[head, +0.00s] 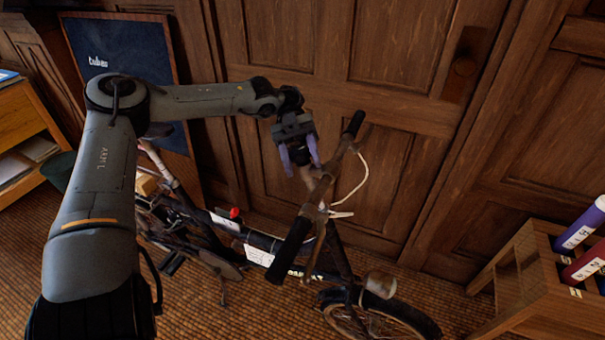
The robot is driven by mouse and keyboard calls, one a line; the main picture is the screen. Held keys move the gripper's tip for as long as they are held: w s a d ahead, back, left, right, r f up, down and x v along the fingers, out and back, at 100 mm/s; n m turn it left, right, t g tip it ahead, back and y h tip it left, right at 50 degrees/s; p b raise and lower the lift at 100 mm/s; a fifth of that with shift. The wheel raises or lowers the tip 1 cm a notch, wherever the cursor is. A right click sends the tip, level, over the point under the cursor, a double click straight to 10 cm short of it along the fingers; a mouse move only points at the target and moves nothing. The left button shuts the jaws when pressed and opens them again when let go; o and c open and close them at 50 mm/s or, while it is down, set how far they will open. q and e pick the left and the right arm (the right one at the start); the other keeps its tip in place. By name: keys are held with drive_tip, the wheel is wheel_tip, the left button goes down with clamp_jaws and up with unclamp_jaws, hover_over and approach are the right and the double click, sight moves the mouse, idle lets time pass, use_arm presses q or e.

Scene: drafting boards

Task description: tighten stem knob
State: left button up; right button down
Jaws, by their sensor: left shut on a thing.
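My left gripper (300,157) is at the top of the bicycle's stem, its two purple-tipped fingers pointing down with a small dark thing between them. The dark thing looks like the stem knob (302,158), and the gripper is shut on it; the fingers hide much of it. The bicycle (257,240) stands in front of the wooden panelling. Its handlebar (323,188) runs from a black grip (290,250) at the near side to another black grip (353,124) at the far side. My right gripper does not show.
A wooden rack (538,262) with coloured tubes (583,224) stands at the right. A blackboard (122,48) leans at the back left, near a wooden shelf (22,118) with papers. A white cable (362,180) loops beside the handlebar. Panelled wood (400,90) rises close behind the bicycle.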

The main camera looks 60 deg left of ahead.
use_arm(q)
drive_tip(key=shift+f+m+g+y, duration=0.1)
drive_tip(key=shift+m+g+y, duration=0.2)
drive_tip(key=shift+m+g, duration=0.15)
drive_tip(key=shift+s+r+m+g+y+p, duration=0.15)
drive_tip(key=shift+r+m+g+y+p, duration=0.1)
drive_tip(key=shift+m+g+y+p, duration=0.25)
drive_tip(key=m+g+y+p, duration=0.1)
drive_tip(key=p, duration=0.1)
drive_tip(key=m+g+y+p, duration=0.1)
drive_tip(key=m+g+p, duration=0.1)
drive_tip(key=p, duration=0.1)
drive_tip(key=shift+s+a+r, duration=0.1)
drive_tip(key=shift+s+a, duration=0.05)
drive_tip(key=m+g+y+p, duration=0.1)
drive_tip(key=m+y+p, duration=0.1)
drive_tip(key=shift+a+p, duration=0.1)
drive_tip(key=shift+p, duration=0.3)
drive_tip(key=shift+s+a+f+m+g+y+p, duration=0.1)
drive_tip(key=shift+f+m+g+y+p, duration=0.25)
drive_tip(key=shift+m+y, duration=0.55)
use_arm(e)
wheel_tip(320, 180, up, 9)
use_arm(q)
drive_tip(key=shift+y, duration=0.3)
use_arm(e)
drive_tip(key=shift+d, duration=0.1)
use_arm(q)
drive_tip(key=o, duration=1)
drive_tip(key=shift+c, duration=0.2)
